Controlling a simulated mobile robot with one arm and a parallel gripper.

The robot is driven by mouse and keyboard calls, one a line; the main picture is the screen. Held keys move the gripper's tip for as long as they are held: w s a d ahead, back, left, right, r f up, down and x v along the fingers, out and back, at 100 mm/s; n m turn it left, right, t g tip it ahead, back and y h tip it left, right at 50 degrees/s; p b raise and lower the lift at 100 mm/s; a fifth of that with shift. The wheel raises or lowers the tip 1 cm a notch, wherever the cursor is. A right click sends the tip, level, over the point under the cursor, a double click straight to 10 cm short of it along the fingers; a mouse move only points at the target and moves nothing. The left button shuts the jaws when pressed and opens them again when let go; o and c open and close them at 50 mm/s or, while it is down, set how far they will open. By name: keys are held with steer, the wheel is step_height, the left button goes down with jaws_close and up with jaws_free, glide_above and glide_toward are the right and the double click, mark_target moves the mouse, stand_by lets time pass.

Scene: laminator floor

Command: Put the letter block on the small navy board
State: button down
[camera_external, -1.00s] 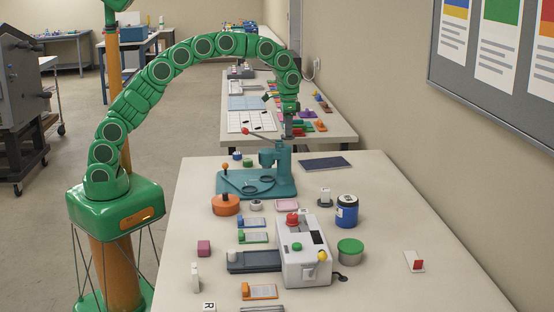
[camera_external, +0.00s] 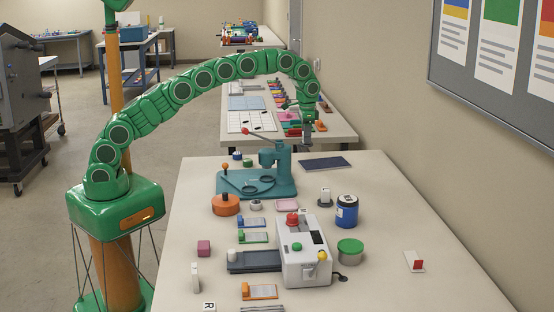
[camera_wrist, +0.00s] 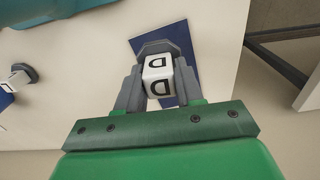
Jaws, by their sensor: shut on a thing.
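My gripper (camera_external: 307,146) is shut on a white letter block (camera_wrist: 158,80) with black letters on its faces, which look like D. In the wrist view, the block sits between the two grey fingers. In the external view, the block itself is too small to make out. The small navy board (camera_external: 325,164) lies flat near the far end of the table. My gripper is above its far left part. In the wrist view, the board (camera_wrist: 174,33) shows behind the block, partly hidden by the fingers.
A teal hand press (camera_external: 276,172) stands left of the board. A white block on a dark base (camera_external: 326,196) and a blue jar (camera_external: 346,213) stand nearer. A white machine (camera_external: 303,255) is in the middle. The table right of the board is clear.

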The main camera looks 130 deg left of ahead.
steer(key=shift+w+a+f, duration=0.35)
steer(key=shift+a+f, duration=0.2)
steer(key=shift+f, duration=0.2)
steer(key=shift+w+a+f, duration=0.35)
steer(key=shift+a+f, duration=0.25)
steer(key=shift+f, duration=0.15)
steer(key=shift+w+a+f, duration=0.35)
steer(key=shift+a+f, duration=0.2)
steer(key=shift+f, duration=0.2)
steer(key=shift+w+a+f, duration=0.1)
steer(key=shift+a+f, duration=0.05)
steer(key=shift+f, duration=0.1)
steer(key=shift+f, duration=1.6)
steer(key=c, duration=0.7)
jaws_free()
steer(key=shift+f, duration=0.15)
steer(key=shift+r, duration=3.85)
